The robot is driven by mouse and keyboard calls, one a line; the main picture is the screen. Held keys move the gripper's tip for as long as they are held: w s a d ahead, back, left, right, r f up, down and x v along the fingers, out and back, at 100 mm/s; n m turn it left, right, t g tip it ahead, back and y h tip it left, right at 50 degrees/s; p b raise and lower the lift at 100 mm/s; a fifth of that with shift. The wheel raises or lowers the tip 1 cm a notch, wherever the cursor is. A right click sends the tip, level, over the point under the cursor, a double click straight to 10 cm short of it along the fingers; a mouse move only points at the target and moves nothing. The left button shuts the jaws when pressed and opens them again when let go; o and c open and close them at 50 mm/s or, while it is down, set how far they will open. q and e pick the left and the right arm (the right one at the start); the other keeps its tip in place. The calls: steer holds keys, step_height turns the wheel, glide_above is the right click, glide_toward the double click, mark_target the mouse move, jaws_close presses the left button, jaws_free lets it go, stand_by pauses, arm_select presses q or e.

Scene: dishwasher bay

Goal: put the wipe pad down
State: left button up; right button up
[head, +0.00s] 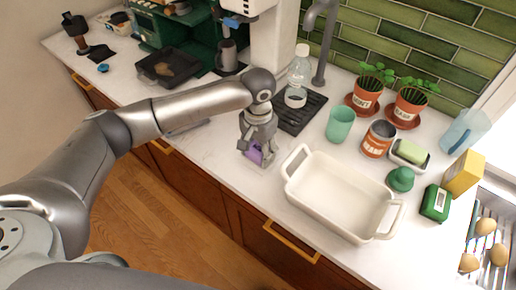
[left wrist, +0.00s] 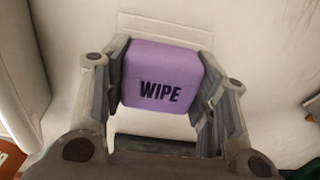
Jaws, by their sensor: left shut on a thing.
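The wipe pad (left wrist: 160,78) is a purple block with the dark word "WIPE" on it. In the left wrist view it sits between the two fingers of my left gripper (left wrist: 166,88), which are shut on its sides. In the head view the left gripper (head: 257,146) points down at the counter's front part, left of the white baking dish. A pale rectangular outline lies on the white surface around the pad in the wrist view. My right gripper is not in view.
The white baking dish (head: 338,194) stands close right of the gripper. Behind are a dark drip mat (head: 300,116) with a bottle (head: 299,70), a green cup (head: 340,124) and a can (head: 378,139). The counter (head: 215,150) left of the gripper is mostly clear.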

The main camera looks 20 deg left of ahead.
mark_target(258, 148)
arm_select(q)
steer(key=o, duration=0.9)
steer(key=shift+f, duration=0.1)
steer(key=shift+o, duration=0.6)
step_height(258, 148, up, 12)
steer(key=b, duration=0.2)
